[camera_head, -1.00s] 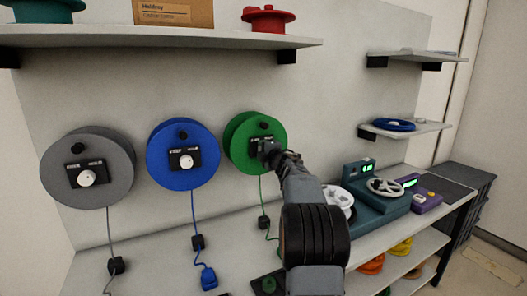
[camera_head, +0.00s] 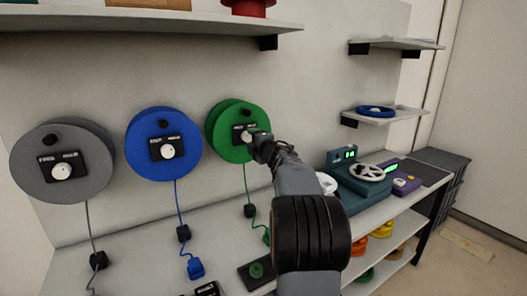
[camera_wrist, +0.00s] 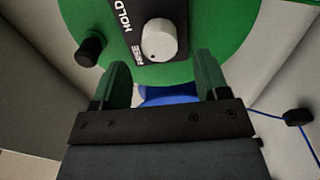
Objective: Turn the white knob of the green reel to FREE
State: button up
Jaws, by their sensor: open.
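The green reel (camera_head: 228,150) hangs on the wall panel to the right of the blue and grey reels. Its white knob (camera_wrist: 159,40) sits on a black plate (camera_wrist: 124,20) lettered HOLD and a partly readable second word. The knob has a small dark dot near its lower edge in the wrist view. My gripper (camera_wrist: 160,78) is open and empty, its two fingers spread just below the knob in that view and not around it. In the head view my gripper (camera_head: 262,147) is just right of the knob, partly covering the plate.
The blue reel (camera_head: 143,155) and grey reel (camera_head: 92,176) hang to the left, cords running down. A black crank peg (camera_wrist: 90,50) stands out from the green reel near my left finger. A shelf (camera_head: 215,21) runs above; a bench with teal equipment (camera_head: 345,190) is at right.

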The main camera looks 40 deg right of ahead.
jog(key=s+a, duration=0.1)
jog(key=s, duration=0.7)
jog(key=shift+s+b, duration=0.2)
jog(key=shift+b, duration=0.15)
